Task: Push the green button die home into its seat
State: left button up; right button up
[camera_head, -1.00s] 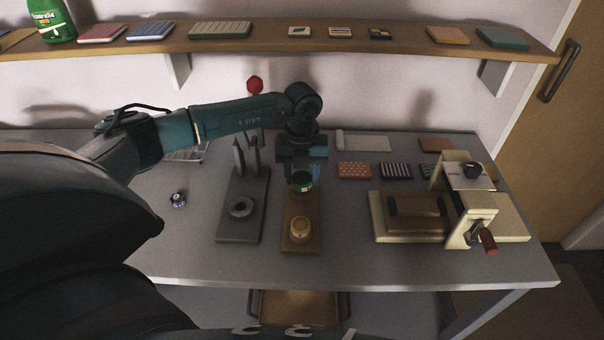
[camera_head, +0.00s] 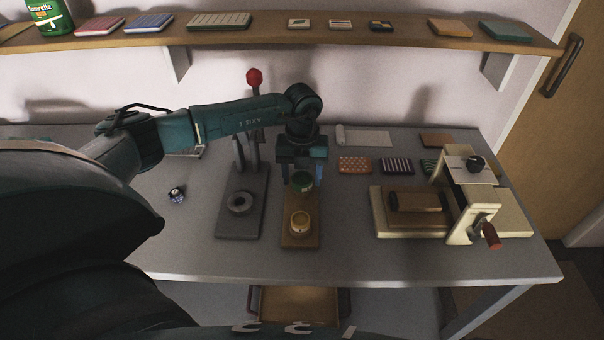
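The green die (camera_head: 302,181) is a small green cylinder at the far part of a wooden block (camera_head: 300,241) in the middle of the table. My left gripper (camera_head: 302,184) points down over it, one finger on each side. The fingers look spread, with a narrow gap beside the die. The die's base is partly hidden, so I cannot tell how it rests. A yellow die (camera_head: 300,222) stands on the near part of the block. A grey press (camera_head: 239,224) with a round ring seat (camera_head: 240,203) and a red-knobbed lever (camera_head: 254,76) stands to the left. My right gripper is not in view.
A cream machine with a crank (camera_head: 465,205) stands at the right. Patterned pieces (camera_head: 355,165) lie behind it to the left. A small dark round item (camera_head: 176,195) lies on the left of the table (camera_head: 200,255). The front strip of the table is clear.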

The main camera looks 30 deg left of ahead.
pick_arm(q)
jog(key=shift+o, duration=1.4)
jog(key=shift+r, duration=0.2)
notch_tip(320, 180, up, 13)
jog(key=b, duration=0.1)
jog(key=shift+w, duration=0.15)
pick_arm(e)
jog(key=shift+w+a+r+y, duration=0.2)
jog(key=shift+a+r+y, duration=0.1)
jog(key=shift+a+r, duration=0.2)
pick_arm(q)
jog(key=shift+f, duration=0.1)
